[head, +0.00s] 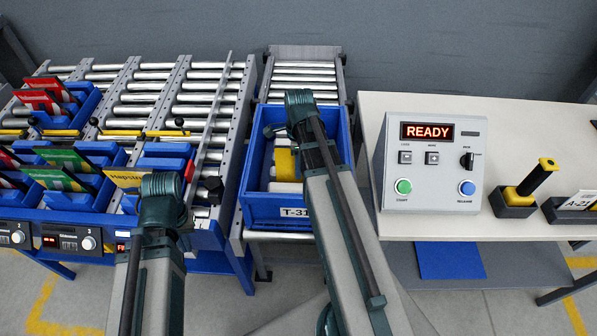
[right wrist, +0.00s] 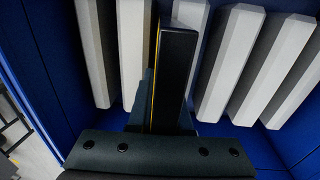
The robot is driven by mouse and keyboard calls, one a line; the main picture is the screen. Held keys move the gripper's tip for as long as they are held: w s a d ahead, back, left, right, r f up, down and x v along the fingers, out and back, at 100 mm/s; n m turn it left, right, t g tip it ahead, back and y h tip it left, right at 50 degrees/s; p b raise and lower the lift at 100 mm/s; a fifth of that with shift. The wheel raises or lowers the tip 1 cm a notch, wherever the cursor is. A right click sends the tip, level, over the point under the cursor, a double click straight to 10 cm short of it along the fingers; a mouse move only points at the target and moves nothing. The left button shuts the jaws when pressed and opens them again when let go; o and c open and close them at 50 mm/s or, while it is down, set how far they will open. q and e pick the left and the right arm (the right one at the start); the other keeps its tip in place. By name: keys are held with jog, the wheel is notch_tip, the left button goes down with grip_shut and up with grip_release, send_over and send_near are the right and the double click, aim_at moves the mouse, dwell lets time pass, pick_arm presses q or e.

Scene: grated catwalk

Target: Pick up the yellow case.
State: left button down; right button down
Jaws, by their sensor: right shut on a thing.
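The yellow case (head: 286,162) is inside the blue tote (head: 243,190) marked T-31, partly hidden by my right arm. My right gripper (head: 303,150) reaches down into the tote, its fingers mostly hidden in the head view. In the right wrist view a dark finger (right wrist: 172,80) stands between pale bars, with a thin yellow edge (right wrist: 156,75) of the case along it. The gripper is shut on the case, which is still low among the bars. My left gripper (head: 163,190) is over the blue rack at left; its fingers are not visible.
Pale bars (right wrist: 232,60) line the tote in a row. A roller conveyor (head: 304,80) runs behind it. Racks of blue bins (head: 75,200) with coloured cards stand at left. A table at right holds a READY control box (head: 430,165) and a black-yellow handle (head: 538,178).

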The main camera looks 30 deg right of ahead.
dwell(0.3)
notch_tip(320, 180, up, 10)
jog(key=p, duration=1)
jog(key=shift+r, duration=0.1)
